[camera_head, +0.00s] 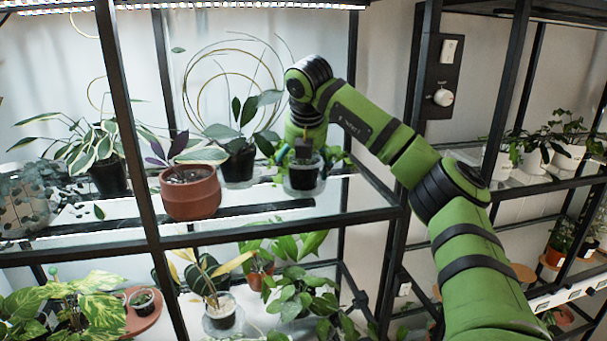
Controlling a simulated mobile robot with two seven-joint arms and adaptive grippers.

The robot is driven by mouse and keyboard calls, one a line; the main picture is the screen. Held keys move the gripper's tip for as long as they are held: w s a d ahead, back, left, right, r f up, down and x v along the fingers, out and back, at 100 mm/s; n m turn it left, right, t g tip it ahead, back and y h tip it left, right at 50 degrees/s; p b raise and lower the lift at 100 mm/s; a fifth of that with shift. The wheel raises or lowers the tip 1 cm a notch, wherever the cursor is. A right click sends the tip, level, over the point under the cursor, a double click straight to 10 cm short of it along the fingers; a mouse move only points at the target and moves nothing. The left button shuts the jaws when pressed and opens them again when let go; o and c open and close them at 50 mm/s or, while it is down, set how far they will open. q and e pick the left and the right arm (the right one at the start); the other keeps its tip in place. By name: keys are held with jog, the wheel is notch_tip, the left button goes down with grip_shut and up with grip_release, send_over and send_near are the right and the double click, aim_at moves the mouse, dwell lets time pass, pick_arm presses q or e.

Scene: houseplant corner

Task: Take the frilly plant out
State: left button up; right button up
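My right gripper (301,152) hangs down from the green arm over a small dark pot in a clear outer pot (304,181) on the upper glass shelf. Green leaves of the plant in this pot show around the gripper (336,157); the gripper hides most of the plant. I cannot make out whether its leaves are frilly, or whether the fingers are closed on anything. No other plant clearly shows frilly leaves. My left gripper is out of view.
A terracotta pot (190,194) stands left at the shelf's front, with a dark potted plant (238,165) behind. A striped-leaf plant (108,178) is farther left. Black posts (134,130) and the front rail (270,229) frame the shelf. More plants fill the lower shelf.

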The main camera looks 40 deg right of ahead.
jog(key=c, duration=0.6)
jog(key=shift+s+a+f, duration=0.1)
jog(key=shift+s+f, duration=0.05)
jog(key=shift+f, duration=0.05)
jog(key=shift+c, duration=0.2)
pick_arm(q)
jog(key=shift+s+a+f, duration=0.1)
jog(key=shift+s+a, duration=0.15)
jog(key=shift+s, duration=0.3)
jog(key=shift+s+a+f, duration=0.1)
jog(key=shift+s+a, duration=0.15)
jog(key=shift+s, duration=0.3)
pick_arm(e)
jog(key=shift+r, duration=0.1)
